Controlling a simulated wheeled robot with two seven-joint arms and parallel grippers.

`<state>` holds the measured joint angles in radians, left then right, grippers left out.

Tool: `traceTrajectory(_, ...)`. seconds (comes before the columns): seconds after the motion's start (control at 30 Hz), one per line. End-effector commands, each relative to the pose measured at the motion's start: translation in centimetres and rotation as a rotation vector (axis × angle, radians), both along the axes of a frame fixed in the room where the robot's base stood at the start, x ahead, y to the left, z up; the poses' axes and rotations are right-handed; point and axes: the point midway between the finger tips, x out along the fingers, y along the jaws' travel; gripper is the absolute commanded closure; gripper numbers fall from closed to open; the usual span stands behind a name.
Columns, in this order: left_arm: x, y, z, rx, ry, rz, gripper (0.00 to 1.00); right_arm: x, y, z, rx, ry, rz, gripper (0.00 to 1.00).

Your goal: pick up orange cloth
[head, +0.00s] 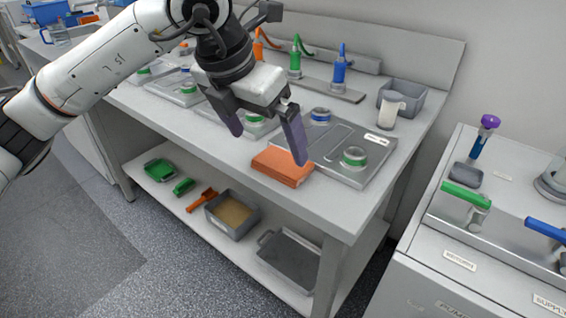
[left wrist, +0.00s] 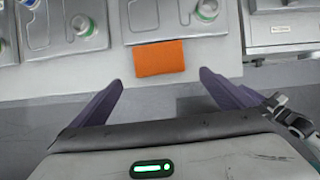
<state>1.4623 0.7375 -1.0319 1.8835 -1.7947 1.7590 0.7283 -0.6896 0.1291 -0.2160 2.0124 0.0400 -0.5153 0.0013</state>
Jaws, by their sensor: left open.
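The orange cloth (head: 282,167) is a folded, flat rectangle on the bench top near its front edge, in front of a metal plate. In the left wrist view the cloth (left wrist: 159,57) lies ahead of the fingers, roughly centred between them. My left gripper (head: 267,142) is open and empty, with its purple fingers wide apart above the bench. In the head view one fingertip overlaps the cloth's far edge; I see no hold on it. The left gripper (left wrist: 163,92) also shows open in the left wrist view. My right gripper is not in view.
The metal plate (head: 378,158) with green and blue rings lies just behind the cloth. A grey bin (head: 408,98) and a white cup (head: 388,109) stand at the back right. A lower shelf (head: 160,197) holds trays. A cabinet (head: 420,283) stands at the right.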

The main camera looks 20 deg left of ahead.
Motion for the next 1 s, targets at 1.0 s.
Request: traceTrajectory(1.0, 3.5, -0.8, -7.4, -0.004, 0.001, -0.005, 0.22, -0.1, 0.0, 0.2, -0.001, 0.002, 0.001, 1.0)
